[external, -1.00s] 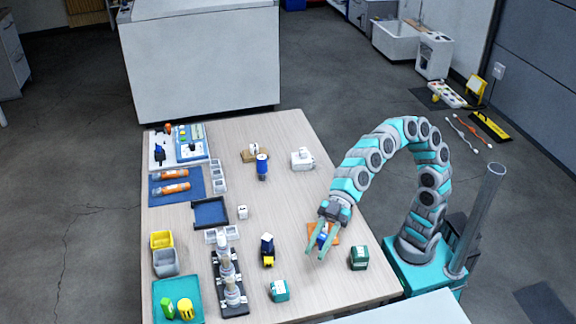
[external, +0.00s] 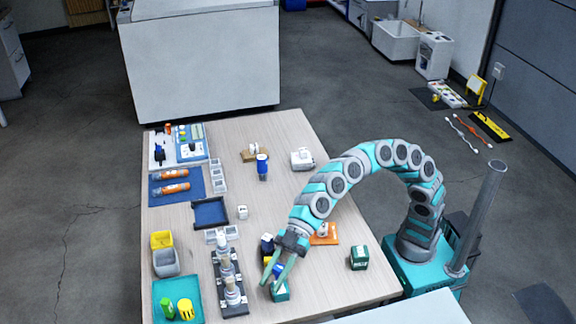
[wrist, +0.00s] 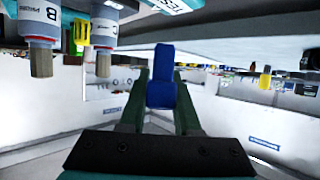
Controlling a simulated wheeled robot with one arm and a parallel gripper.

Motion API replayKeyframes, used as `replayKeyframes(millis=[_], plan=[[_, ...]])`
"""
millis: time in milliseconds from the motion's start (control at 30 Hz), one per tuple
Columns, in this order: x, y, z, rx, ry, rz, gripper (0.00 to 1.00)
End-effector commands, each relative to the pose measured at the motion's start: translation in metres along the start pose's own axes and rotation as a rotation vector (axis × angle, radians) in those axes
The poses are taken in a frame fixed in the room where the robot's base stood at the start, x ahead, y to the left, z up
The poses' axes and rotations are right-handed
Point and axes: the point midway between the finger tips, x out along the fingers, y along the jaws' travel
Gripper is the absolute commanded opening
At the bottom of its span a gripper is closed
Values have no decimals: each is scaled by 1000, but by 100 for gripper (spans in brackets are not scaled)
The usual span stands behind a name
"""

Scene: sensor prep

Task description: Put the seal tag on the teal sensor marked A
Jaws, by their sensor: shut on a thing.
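My gripper (external: 270,287) is shut on a blue seal tag (wrist: 162,80), which sits between the fingertips in the wrist view. In the external view the gripper is above the front part of the table, at a teal box (external: 281,294) that it partly hides. A black rack (external: 236,309) with several pale sensors (external: 230,285) stands left of the gripper. In the wrist view two grey-white sensors (wrist: 40,25) show at the upper left, one marked B. I cannot make out a mark A in either view.
A dark blue and yellow object (external: 267,245) stands just behind the gripper. A teal tray (external: 162,290) with green and yellow pieces is at the front left.

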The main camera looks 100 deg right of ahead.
Motion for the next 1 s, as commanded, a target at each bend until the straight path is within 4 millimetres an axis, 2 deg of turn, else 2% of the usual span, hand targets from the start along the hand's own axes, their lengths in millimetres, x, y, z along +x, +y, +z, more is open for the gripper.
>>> replayKeyframes(millis=[233, 633, 667, 900, 1000], plan=[[10, 0, 27, 2, 0, -1, 0], [13, 0, 34, 1, 0, 0, 0], [13, 0, 33, 1, 0, -1, 33], [12, 0, 32, 1, 0, -1, 60], [12, 0, 32, 1, 0, -1, 61]])
